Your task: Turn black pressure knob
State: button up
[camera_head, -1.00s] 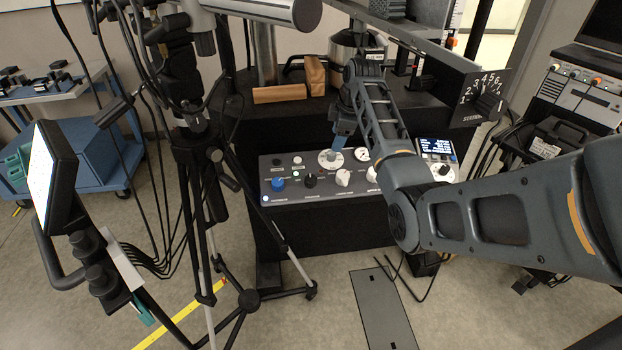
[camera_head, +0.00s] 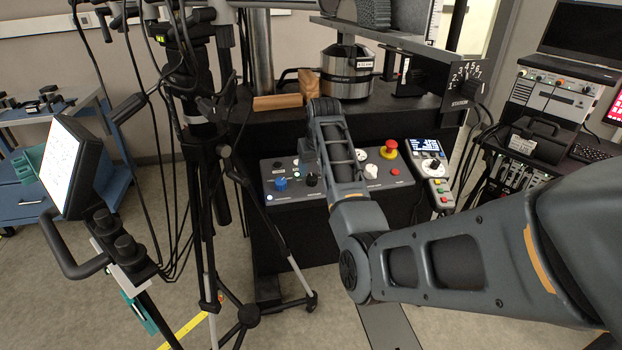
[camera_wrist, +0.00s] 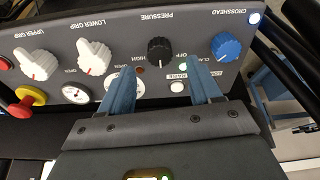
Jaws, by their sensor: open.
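The black pressure knob (camera_wrist: 159,50) stands on the grey control panel under the word PRESSURE in the wrist view. It also shows in the head view (camera_head: 311,179), next to the blue knob. My gripper (camera_wrist: 160,68) is open and empty. Its two blue-grey fingers point at the panel, one on each side of the line to the black knob. The knob appears between and slightly beyond the fingertips, with no contact visible. In the head view my arm's lower end hangs over the panel near the knob, and the fingers cannot be made out clearly.
The blue crosshead knob (camera_wrist: 226,46) sits right of the black knob, and two white knobs sit left. A red and yellow emergency button (camera_head: 389,149) rises from the panel. A black tripod (camera_head: 195,180) stands left of the panel. A handheld controller (camera_head: 434,170) lies at the right.

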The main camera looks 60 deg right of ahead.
aim_at(312, 177)
jog(key=shift+x, duration=2.55)
jog(key=shift+c, duration=0.4)
jog(key=c, duration=1)
jog(key=shift+o, duration=0.2)
jog(key=shift+n, duration=0.3)
jog(key=n+p, duration=0.2)
jog(key=n, duration=0.2)
jog(key=shift+s+y, duration=0.1)
jog(key=shift+y, duration=0.2)
jog(key=n+p, duration=0.1)
jog(key=n, duration=0.4)
jog(key=shift+d+y, duration=0.1)
jog(key=shift+y, duration=0.3)
jog(key=shift+n, duration=0.4)
